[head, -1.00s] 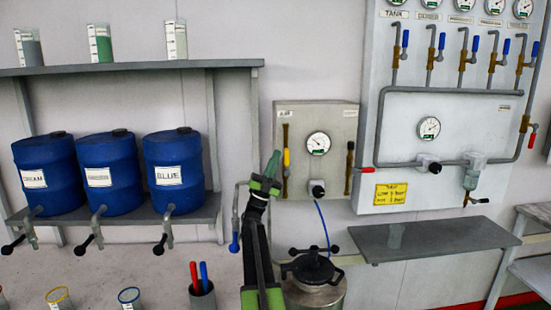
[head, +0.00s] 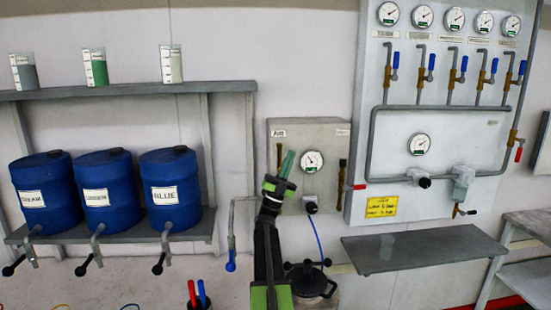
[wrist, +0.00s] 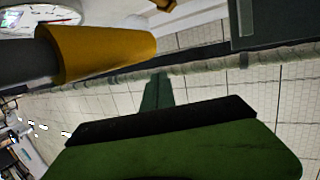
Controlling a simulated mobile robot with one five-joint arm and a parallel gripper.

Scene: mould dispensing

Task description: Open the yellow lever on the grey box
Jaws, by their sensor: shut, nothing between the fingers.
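The grey box (head: 335,150) hangs on the wall, with a round gauge (head: 312,161) on its front. In the head view my gripper (head: 286,164) is shut and empty in front of the box's left side, just left of the gauge.
A red-tipped lever (head: 356,187) is at the box's right edge. A black knob (head: 312,207) and blue hose are below the gauge. A grey shelf (head: 425,247) juts out at lower right. A lidded pot (head: 308,280) stands below. Blue drums (head: 170,190) are left.

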